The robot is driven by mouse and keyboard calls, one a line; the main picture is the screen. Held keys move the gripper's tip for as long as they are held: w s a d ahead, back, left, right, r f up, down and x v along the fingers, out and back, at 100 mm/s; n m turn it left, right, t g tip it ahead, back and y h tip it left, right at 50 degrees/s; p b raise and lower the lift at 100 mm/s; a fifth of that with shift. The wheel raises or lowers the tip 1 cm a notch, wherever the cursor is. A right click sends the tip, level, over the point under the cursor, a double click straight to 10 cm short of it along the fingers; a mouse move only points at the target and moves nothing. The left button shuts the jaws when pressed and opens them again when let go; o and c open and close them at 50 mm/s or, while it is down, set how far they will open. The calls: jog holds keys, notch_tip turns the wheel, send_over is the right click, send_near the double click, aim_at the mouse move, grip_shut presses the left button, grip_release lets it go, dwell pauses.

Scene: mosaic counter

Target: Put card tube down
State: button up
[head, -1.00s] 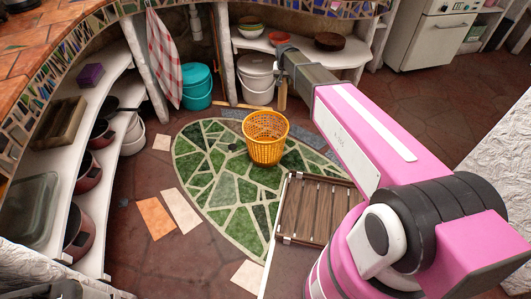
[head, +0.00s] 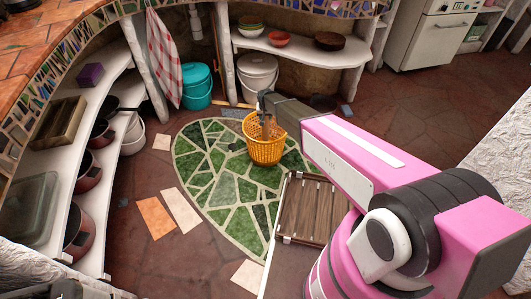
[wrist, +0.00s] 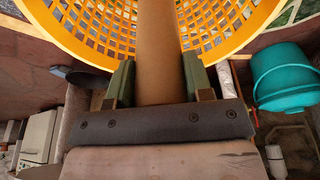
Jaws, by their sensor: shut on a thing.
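A brown card tube (wrist: 158,50) is held in my gripper (wrist: 158,85), between its two green-padded fingers in the wrist view. In the head view the tube (head: 267,126) shows below my gripper (head: 266,108), over the yellow basket. The yellow lattice basket (head: 265,151) stands on the green mosaic floor oval. In the wrist view the basket's rim and wall (wrist: 80,32) curve around the far part of the tube. I cannot tell whether the tube's lower end touches the basket's bottom.
A teal lidded bucket (head: 197,86) and a white bucket (head: 258,78) stand behind. White shelves with pots are on the left. Loose tiles (head: 157,217) lie on the floor.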

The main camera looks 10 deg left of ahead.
aim_at(266, 130)
jog(key=shift+s, duration=0.1)
notch_tip(266, 130, down, 10)
dwell(0.5)
jog(key=shift+f, duration=0.65)
jog(key=o, duration=1.2)
